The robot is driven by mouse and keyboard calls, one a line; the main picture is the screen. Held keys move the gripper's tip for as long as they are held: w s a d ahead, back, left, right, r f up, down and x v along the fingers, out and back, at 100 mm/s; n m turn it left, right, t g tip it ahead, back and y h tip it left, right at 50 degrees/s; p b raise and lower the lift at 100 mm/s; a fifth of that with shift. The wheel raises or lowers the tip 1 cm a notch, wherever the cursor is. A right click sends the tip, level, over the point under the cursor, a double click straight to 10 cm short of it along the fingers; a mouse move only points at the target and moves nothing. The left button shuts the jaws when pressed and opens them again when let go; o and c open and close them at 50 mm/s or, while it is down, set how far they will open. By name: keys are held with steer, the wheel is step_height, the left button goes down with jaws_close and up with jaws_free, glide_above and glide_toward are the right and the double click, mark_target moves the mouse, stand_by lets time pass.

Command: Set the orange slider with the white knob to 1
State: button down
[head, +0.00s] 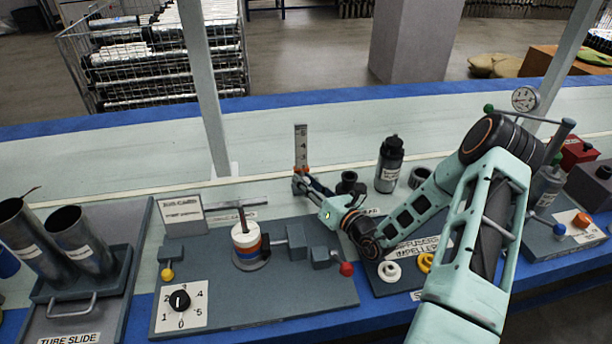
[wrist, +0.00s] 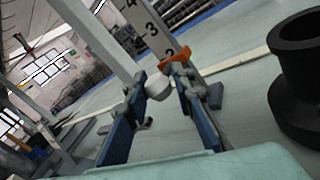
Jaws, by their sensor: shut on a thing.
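The upright grey scale plate (head: 301,148) stands behind the bench parts, with numbers 5, 4 and 3 readable down it; it also shows in the wrist view (wrist: 150,28). The orange slider (wrist: 175,60) sits low on the plate, its top edge close to the 2 mark; the exact reading is hard to tell. Its white knob (wrist: 158,86) points toward me. My gripper (wrist: 160,90) has its blue fingers on either side of the knob and is shut on it. In the head view my gripper (head: 301,181) reaches the plate's foot; the knob is hidden there.
A black flanged part (head: 347,182) stands right of my gripper, large in the wrist view (wrist: 302,80). A dark bottle (head: 390,165) is farther right. The grey dial board (head: 270,290) with a red-ended lever (head: 346,269) lies in front. The pale belt behind is clear.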

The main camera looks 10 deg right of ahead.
steer(key=shift+s+a, duration=0.1)
steer(key=shift+a, duration=0.2)
steer(key=c, duration=1.7)
jaws_free()
steer(key=shift+d, duration=0.15)
steer(key=shift+s+d, duration=0.15)
steer(key=v, duration=1.1)
steer(key=shift+s, duration=0.25)
